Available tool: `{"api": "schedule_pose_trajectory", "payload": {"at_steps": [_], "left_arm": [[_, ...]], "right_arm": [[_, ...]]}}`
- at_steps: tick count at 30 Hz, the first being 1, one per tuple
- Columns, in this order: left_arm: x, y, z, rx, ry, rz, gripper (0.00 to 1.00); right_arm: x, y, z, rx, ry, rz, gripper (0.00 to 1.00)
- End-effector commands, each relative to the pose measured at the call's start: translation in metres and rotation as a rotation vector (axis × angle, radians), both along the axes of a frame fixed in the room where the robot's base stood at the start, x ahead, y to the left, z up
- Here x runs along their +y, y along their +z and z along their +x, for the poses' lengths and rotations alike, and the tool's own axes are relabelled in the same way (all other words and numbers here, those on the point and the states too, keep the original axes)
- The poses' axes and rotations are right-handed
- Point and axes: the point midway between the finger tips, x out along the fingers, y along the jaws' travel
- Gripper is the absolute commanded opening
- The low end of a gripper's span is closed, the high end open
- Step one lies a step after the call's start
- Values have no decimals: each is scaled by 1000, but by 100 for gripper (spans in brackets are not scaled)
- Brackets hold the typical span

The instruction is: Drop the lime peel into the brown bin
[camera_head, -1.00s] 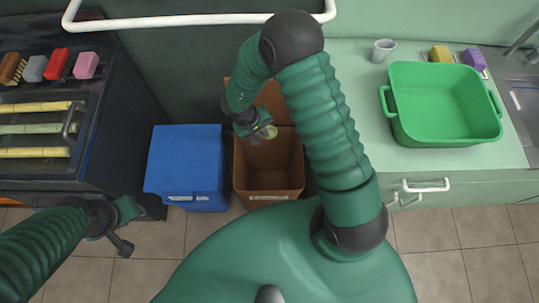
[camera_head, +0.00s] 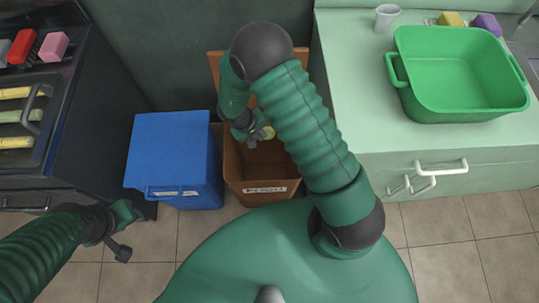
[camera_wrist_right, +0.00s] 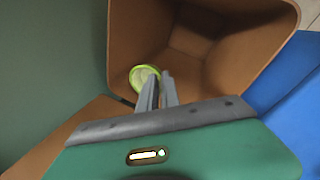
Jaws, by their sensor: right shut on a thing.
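The brown bin (camera_head: 262,185) stands open on the floor, with its lid tilted back against the wall. My right gripper (camera_head: 262,134) is over the bin's opening near its back edge. It is shut on the lime peel (camera_head: 269,132), a small yellow-green piece. In the right wrist view the peel (camera_wrist_right: 144,77) shows at the fingertips (camera_wrist_right: 158,88), with the bin's inside (camera_wrist_right: 205,45) beyond and below it. My left gripper (camera_head: 122,230) is at the lower left, away from the bin; its fingers look apart, with nothing between them.
A blue bin (camera_head: 172,155) with a closed lid stands just left of the brown bin. A counter (camera_head: 350,90) on the right holds a green tub (camera_head: 460,75) and a cup (camera_head: 386,17).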

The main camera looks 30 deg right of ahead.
Motion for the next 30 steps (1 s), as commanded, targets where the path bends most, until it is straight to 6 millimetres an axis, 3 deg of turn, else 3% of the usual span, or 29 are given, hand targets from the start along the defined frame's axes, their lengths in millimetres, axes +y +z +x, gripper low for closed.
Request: {"api": "schedule_pose_trajectory", "payload": {"at_steps": [5,6,11,20,25,30], "left_arm": [[0,1,0,0,0,0,36],[0,1,0,0,0,0,36],[0,1,0,0,1,0,36],[0,2,0,0,0,0,36],[0,14,0,0,0,0,36],[0,36,0,0,0,0,36]], "right_arm": [[0,1,0,0,0,0,0],[0,1,0,0,0,0,11],[0,1,0,0,0,0,32],[0,2,0,0,0,0,32],[6,25,1,-2,0,1,32],[22,73,2,-4,-1,3,32]]}}
